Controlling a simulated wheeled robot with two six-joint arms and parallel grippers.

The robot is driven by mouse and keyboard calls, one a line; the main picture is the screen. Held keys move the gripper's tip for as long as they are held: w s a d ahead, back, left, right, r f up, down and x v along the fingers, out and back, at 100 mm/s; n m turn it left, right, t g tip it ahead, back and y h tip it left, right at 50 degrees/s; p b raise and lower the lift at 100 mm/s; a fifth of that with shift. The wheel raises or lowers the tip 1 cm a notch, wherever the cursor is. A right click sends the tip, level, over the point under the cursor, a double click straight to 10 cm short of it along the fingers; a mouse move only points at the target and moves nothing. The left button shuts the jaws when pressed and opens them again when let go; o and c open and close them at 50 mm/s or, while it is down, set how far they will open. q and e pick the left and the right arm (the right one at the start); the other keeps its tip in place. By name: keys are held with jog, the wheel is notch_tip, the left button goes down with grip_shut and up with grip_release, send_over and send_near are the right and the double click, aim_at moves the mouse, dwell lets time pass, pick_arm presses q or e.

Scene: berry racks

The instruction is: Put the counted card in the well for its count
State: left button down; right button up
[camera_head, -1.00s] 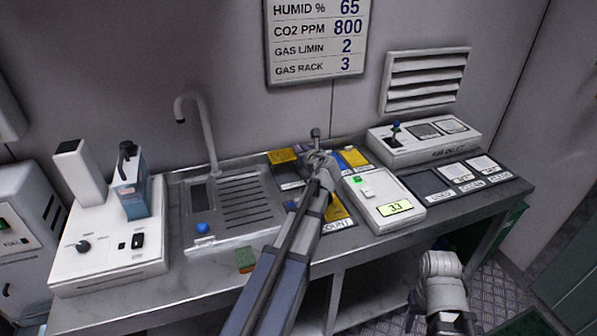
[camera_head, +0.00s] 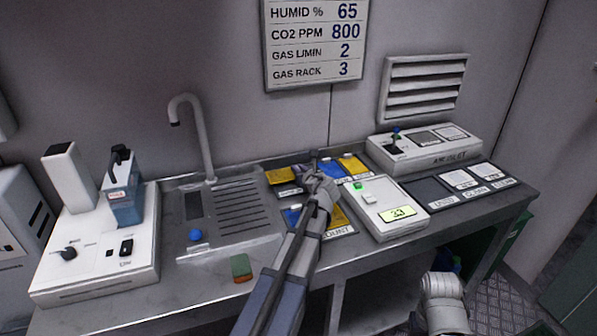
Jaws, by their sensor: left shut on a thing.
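A tray with wells and white labels lies between the sink and the white counter box (camera_head: 385,208). Yellow pieces (camera_head: 281,175) and (camera_head: 352,164) sit at its back, with a blue piece (camera_head: 331,168) between them. Another blue piece (camera_head: 291,216) is at the front left, beside a yellow area and a label ending in "OUNT" (camera_head: 338,232). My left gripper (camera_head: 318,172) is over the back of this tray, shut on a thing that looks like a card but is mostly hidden. The box's display (camera_head: 403,213) reads 33. Only a link of my right arm shows at the lower right.
A sink with a tall tap (camera_head: 193,125) stands left of the tray. A white instrument (camera_head: 100,250) is at the far left. A green and orange block (camera_head: 241,267) lies on the front bench. A lever box (camera_head: 424,150) and labelled dark wells (camera_head: 431,190) are at right.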

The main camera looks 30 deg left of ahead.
pick_arm(q)
jog(key=shift+f+b, duration=0.6)
jog(key=shift+f, duration=0.05)
jog(key=c, duration=0.9)
grip_release()
jog(key=shift+o, duration=0.2)
jog(key=shift+r, duration=0.1)
jog(key=shift+r+p, duration=0.55)
jog(key=shift+p, duration=0.1)
jog(key=p+v, duration=0.3)
jog(key=v, duration=0.7)
jog(key=shift+s+d+r, duration=0.2)
jog(key=shift+s+r, duration=0.05)
jog(key=shift+s+d+r+p, duration=0.1)
jog(key=shift+s+d+p, duration=0.2)
jog(key=shift+s+d, duration=0.15)
jog(key=shift+w, duration=0.1)
